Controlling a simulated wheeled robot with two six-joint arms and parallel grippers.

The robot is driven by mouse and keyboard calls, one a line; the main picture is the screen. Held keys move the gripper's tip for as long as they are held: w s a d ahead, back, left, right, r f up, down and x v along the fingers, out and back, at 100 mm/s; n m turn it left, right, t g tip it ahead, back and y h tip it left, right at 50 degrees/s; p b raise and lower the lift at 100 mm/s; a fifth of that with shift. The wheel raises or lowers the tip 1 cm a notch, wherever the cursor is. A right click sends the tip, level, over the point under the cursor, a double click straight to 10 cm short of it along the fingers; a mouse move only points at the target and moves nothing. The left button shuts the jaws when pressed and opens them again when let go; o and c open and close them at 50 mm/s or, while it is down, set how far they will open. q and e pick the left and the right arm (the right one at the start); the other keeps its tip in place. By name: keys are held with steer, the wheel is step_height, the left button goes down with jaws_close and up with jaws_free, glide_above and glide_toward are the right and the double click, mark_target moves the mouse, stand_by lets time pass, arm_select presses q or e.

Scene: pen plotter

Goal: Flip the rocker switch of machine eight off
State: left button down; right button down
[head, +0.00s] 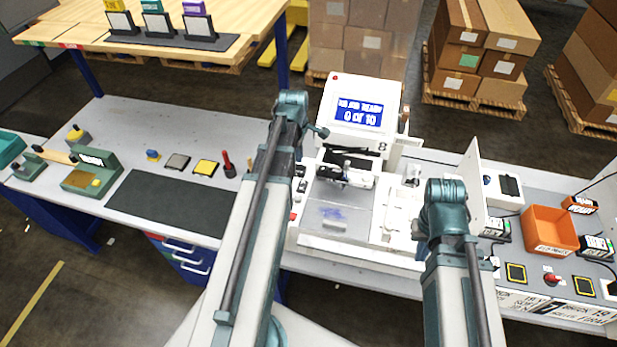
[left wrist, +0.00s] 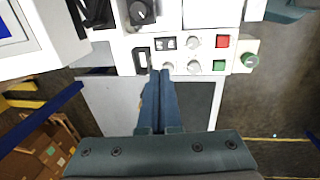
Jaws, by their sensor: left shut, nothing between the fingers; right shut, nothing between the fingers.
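Machine eight (head: 382,130) is a white plotter with a blue screen (head: 359,112) reading "0 of 10" and an "8" below it. In the left wrist view its white side panel (left wrist: 180,55) holds a black rocker switch (left wrist: 141,60) with a pale part. My left gripper (left wrist: 155,74) is shut and empty, its fingertips just beside and below the rocker switch. I cannot tell whether they touch it. In the head view my left arm hides this gripper and most of the panel. My right gripper does not show; only my right arm's upper part does.
By the rocker switch are grey knobs (left wrist: 194,42), a red button (left wrist: 223,41), a green button (left wrist: 219,65) and a black knob (left wrist: 140,12). An orange bin (head: 549,230) stands on the right bench. A dark mat (head: 170,203) lies on the left bench.

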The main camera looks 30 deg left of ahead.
mark_target(302, 183)
arm_select(q)
steer(key=f+b, duration=0.4)
steer(key=w+f+b, duration=0.1)
steer(key=f+b, duration=0.4)
steer(key=w+f+b, duration=0.1)
steer(key=f+b, duration=0.3)
steer(key=b, duration=0.1)
steer(key=shift+a+f, duration=0.25)
steer(key=shift+f, duration=0.15)
steer(key=shift+w+f, duration=0.1)
steer(key=shift+f, duration=0.15)
steer(key=shift+s+d, duration=0.2)
steer(key=shift+s, duration=0.6)
steer(key=shift+r, duration=0.25)
